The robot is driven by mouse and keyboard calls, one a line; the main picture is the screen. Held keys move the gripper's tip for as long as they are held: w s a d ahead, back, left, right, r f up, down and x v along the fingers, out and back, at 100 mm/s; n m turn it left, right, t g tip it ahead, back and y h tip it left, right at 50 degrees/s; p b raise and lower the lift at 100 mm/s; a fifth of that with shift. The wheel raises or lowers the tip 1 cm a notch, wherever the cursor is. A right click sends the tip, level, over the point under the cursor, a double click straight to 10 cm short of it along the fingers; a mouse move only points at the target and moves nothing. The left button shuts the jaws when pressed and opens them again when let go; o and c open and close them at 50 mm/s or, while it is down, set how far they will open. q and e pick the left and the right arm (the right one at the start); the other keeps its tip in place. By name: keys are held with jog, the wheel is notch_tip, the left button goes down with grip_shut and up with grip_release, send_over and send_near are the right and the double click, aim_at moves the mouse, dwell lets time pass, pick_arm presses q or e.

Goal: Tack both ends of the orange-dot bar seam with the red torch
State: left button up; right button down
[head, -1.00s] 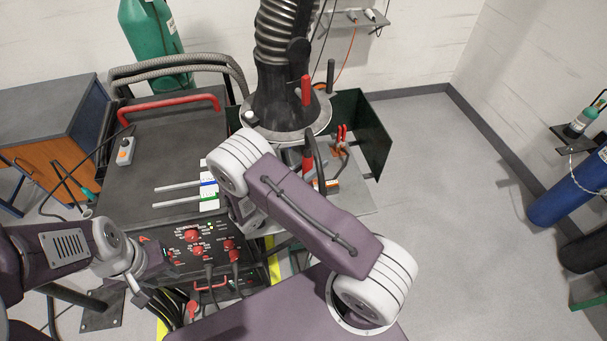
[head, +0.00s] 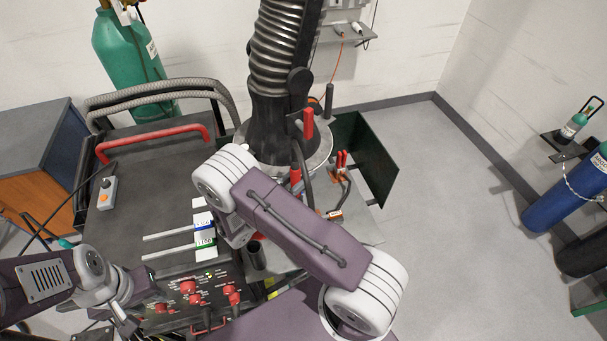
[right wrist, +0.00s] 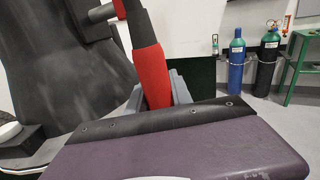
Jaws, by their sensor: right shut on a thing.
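The red torch (right wrist: 152,76) stands in my right gripper (right wrist: 160,98) in the right wrist view; the grey fingers are shut around its red handle. In the head view the torch's red parts (head: 308,123) show in front of the black column, and my right arm hides the right gripper. My left gripper (head: 128,322) is at the lower left edge in front of the control panel, too small and cut off to judge its jaws. A red-handled clamp (head: 341,162) and a small orange-marked part (head: 334,214) sit right of the torch. I cannot make out the bar seam.
A dark cart top (head: 150,185) with a red rail (head: 150,142) and white tags (head: 203,222) lies left. A thick ribbed duct (head: 281,45) rises behind the jig. A dark green screen (head: 365,155) stands at its right.

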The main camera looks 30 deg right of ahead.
jog(key=f+b, duration=0.1)
jog(key=f, duration=0.1)
jog(key=f+b, duration=0.2)
jog(key=shift+s, duration=0.5)
jog(key=shift+f+b, duration=0.2)
jog(key=shift+b, duration=0.1)
jog(key=shift+f+b, duration=0.35)
jog(key=shift+f, duration=0.1)
dwell(1.1)
